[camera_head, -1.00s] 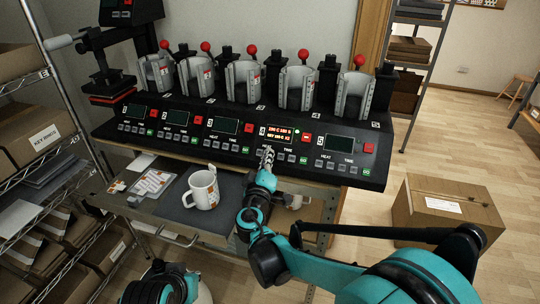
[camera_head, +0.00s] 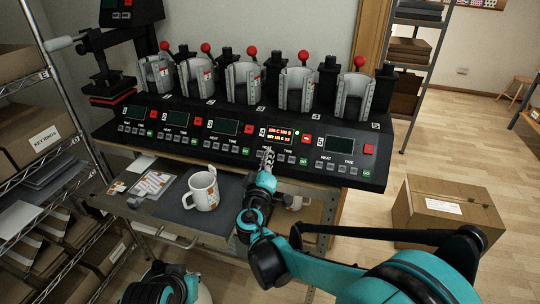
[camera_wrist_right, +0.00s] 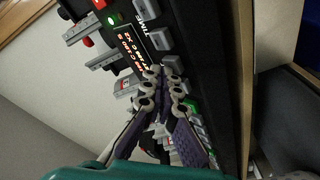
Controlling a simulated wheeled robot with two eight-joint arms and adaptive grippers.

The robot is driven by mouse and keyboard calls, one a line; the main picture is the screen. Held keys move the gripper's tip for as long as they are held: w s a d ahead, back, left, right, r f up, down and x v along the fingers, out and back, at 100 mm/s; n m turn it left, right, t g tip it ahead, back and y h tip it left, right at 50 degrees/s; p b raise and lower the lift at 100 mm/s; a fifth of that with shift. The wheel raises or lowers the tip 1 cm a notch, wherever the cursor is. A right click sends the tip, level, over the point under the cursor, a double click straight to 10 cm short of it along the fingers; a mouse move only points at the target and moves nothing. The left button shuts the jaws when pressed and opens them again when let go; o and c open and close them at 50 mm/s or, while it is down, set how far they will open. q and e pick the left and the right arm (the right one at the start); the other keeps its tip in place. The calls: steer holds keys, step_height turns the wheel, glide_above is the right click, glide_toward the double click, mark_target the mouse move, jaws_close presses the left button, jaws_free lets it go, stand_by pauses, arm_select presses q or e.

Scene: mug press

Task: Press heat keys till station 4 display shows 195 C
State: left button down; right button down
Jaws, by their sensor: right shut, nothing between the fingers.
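The station 4 display (camera_head: 277,135) is lit with orange-red characters in two lines, too small to read surely. It also shows, rotated, in the right wrist view (camera_wrist_right: 130,48). My right gripper (camera_head: 267,153) is shut and empty, its fingertips at the heat keys just below that display. In the right wrist view the closed fingertips (camera_wrist_right: 165,76) lie beside the display and over the key row, hiding part of it. I cannot tell whether they touch a key. Grey time keys (camera_wrist_right: 162,38) show uncovered beside them. My left gripper does not show.
The black mug press (camera_head: 230,115) has several stations with red-knobbed clamps; the other displays look dark. A white mug (camera_head: 202,190) stands on a dark mat (camera_head: 176,208) on the lower shelf. A cardboard box (camera_head: 445,240) is on the floor at right. Wire shelves stand at left.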

steer(key=shift+s+a+r, duration=0.15)
steer(key=shift+s+r, duration=0.25)
steer(key=shift+p, duration=0.3)
steer(key=s+r+p, duration=0.1)
steer(key=s+a+r+p, duration=0.1)
steer(key=s+r, duration=0.1)
steer(key=shift+s+r+p, duration=0.2)
steer(key=shift+s+p, duration=0.05)
steer(key=shift+p, duration=0.1)
stand_by(0.5)
